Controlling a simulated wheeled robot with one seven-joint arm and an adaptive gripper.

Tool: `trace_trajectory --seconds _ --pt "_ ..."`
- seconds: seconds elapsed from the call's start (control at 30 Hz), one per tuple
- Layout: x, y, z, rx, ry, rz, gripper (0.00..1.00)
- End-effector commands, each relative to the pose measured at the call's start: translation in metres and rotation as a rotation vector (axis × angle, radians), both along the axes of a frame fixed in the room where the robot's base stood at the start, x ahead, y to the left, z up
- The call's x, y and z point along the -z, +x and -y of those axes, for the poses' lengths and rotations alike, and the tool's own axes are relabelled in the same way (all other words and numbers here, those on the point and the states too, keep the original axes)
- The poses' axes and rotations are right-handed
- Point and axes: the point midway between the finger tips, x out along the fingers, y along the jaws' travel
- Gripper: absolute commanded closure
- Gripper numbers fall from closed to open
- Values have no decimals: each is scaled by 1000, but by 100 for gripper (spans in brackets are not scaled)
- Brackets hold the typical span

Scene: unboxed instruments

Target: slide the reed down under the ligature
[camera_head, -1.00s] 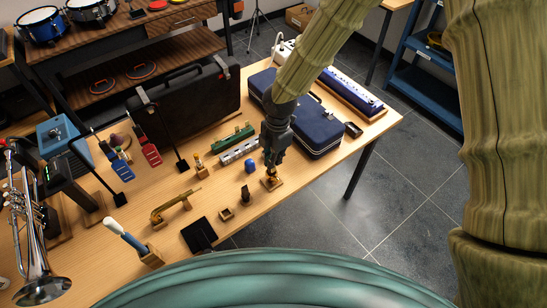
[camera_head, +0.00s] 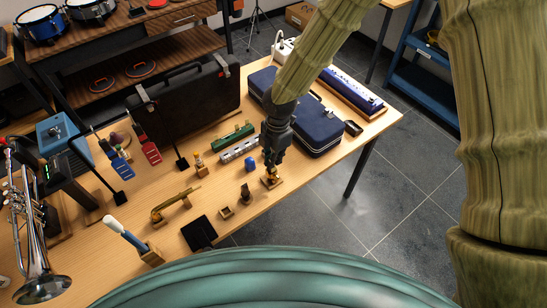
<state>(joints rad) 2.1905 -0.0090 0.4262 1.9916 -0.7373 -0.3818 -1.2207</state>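My gripper (camera_head: 271,173) points down at a small wooden stand (camera_head: 272,183) near the front right edge of the table. A small golden-brown part shows at the fingertips on this stand. The fingers overlap it, and I cannot tell whether they are open or shut. The reed and the ligature are too small and too hidden to make out. A small dark upright piece (camera_head: 246,195) stands to the left of my gripper; I cannot tell what it is.
A blue lidded piece (camera_head: 250,164), a small wooden box (camera_head: 227,212) and a black pad (camera_head: 199,233) lie nearby. A brass neck (camera_head: 172,206) rests left. A silver flute-like part (camera_head: 239,151) and a blue case (camera_head: 318,130) stand behind. The table edge is close on the right.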

Motion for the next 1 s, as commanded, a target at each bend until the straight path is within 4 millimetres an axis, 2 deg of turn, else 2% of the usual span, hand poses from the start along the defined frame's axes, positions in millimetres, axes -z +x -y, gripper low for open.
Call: trace_trajectory --seconds 1.0 --pt "6 0 0 0 1 1 100"
